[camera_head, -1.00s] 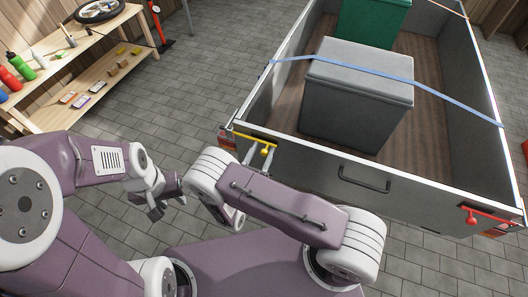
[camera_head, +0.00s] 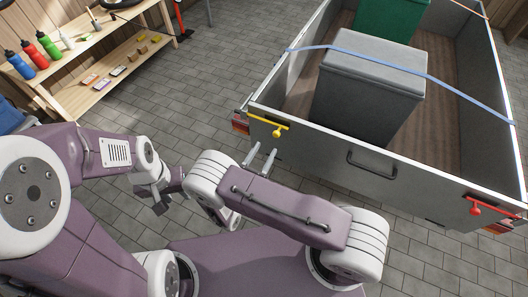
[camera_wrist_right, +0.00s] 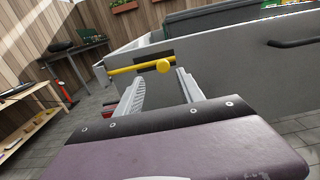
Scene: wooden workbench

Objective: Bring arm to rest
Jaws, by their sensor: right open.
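My right gripper (camera_head: 262,157) is open and empty, its two pale fingers pointing at the tailgate. In the right wrist view its fingers (camera_wrist_right: 160,88) are wide apart, with the yellow latch handle (camera_wrist_right: 163,67) beyond and between their tips. In the head view the yellow latch handle (camera_head: 279,132) sits at the trailer's left corner, with a gap between it and the fingers. My left gripper (camera_head: 164,192) hangs over the floor at left, away from the trailer; its jaw opening is unclear.
A red latch handle (camera_head: 478,208) is at the right corner. A wooden shelf (camera_head: 105,85) with bottles stands at upper left. Paved floor between is clear.

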